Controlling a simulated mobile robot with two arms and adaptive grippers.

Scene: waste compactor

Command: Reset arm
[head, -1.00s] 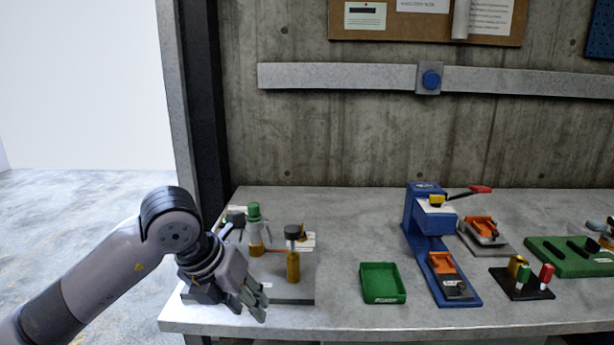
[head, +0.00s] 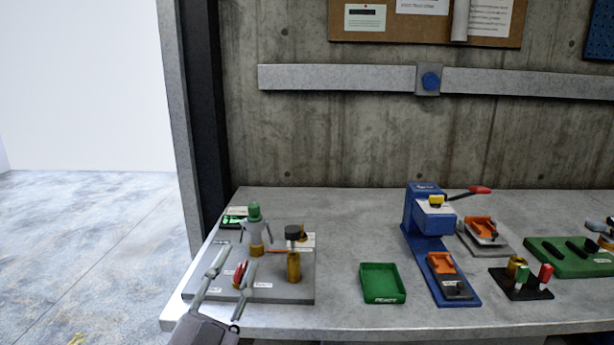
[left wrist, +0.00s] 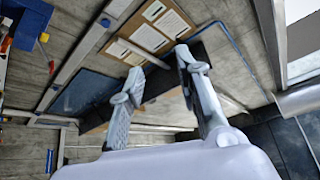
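My left gripper (head: 233,262) rises from the bottom edge of the head view, in front of the left grey board. Its two fingers are spread apart, with no object held between them. A small red part (head: 239,273) on the board shows between the fingers in that view. In the left wrist view the gripper (left wrist: 160,68) is also open and empty, with the wall and notice board beyond it. My right gripper is not in view.
The grey board (head: 285,292) carries a green-capped fixture (head: 255,230) and a brass post with a dark cap (head: 293,262). To the right are a green tray (head: 382,296), a blue press (head: 420,215) and a small black stand (head: 520,290). The floor at left is clear.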

